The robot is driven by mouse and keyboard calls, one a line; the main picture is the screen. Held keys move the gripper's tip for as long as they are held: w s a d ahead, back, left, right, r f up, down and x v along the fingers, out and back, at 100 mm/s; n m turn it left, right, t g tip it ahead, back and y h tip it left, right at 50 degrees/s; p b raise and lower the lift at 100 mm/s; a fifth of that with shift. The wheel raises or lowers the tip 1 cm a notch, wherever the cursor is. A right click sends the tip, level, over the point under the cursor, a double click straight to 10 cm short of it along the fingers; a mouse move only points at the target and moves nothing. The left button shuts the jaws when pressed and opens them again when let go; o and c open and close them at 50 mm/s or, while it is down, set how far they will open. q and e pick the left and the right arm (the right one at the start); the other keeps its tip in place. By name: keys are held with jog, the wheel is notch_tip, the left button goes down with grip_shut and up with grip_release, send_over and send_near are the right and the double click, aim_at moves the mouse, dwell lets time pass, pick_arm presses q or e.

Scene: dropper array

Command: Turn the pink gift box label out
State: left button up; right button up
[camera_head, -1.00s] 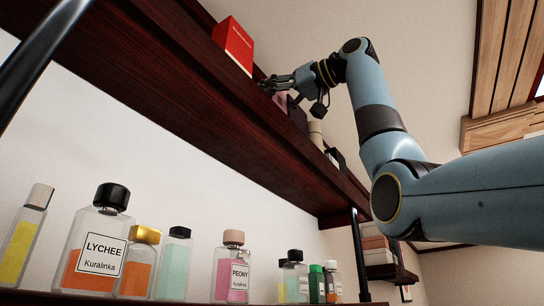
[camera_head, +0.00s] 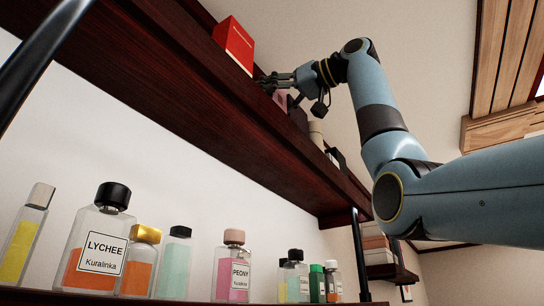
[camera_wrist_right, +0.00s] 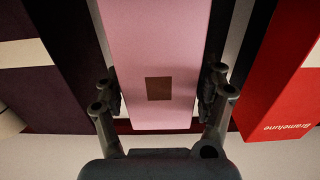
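The pink gift box (camera_wrist_right: 157,50) stands between the two fingers of my right gripper (camera_wrist_right: 160,93) in the right wrist view. The face towards that camera is plain pink with a small brown square (camera_wrist_right: 159,88); I cannot read any label on it. The finger pads lie against both sides of the box, and the gripper appears shut on it. In the head view my right gripper (camera_head: 272,83) is at the upper shelf's edge, and a small part of the pink box (camera_head: 281,99) shows beside it. My left gripper is not in view.
A red box (camera_head: 234,45) stands on the upper shelf (camera_head: 215,95), left of my gripper; a dark purple box (camera_wrist_right: 55,60) with a pale band stands on the other side. Narrow gaps separate them from the pink box. Several bottles, including LYCHEE (camera_head: 98,245) and PEONY (camera_head: 233,270), stand below.

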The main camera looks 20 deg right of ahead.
jog(key=shift+o, duration=0.9)
jog(key=shift+s+d, duration=0.1)
jog(key=shift+d, duration=0.05)
jog(key=v, duration=1.1)
jog(key=shift+s+d, duration=0.2)
jog(key=shift+s, duration=0.1)
